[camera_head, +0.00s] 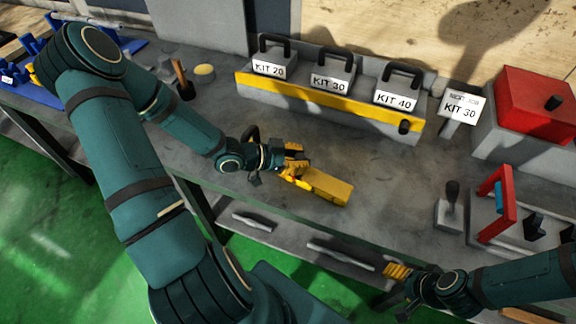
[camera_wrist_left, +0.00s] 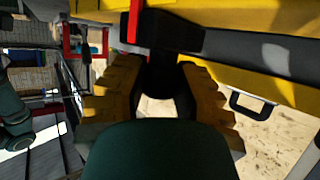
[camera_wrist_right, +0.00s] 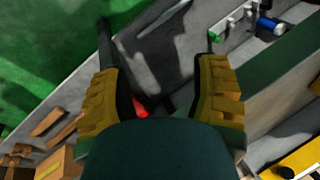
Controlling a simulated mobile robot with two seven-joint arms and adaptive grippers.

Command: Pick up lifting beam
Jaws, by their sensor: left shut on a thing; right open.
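A long yellow block, which I take for the lifting beam (camera_head: 325,186), lies angled near the bench's front edge in the head view. My left gripper (camera_head: 292,166) is at its left end. In the left wrist view the left fingers (camera_wrist_left: 162,95) are shut on a black upright part (camera_wrist_left: 163,70) joined to a dark bar, with yellow surfaces behind. Whether the beam touches the bench is unclear. My right gripper (camera_head: 393,274) is open and empty at the bench's front edge; its spread fingers show in the right wrist view (camera_wrist_right: 160,90).
A yellow-fronted rack (camera_head: 330,100) with KIT 20, 30 and 40 boxes stands behind. A sign (camera_head: 460,106), a red box (camera_head: 538,100) and a red frame (camera_head: 497,205) are at right. The bench middle is clear.

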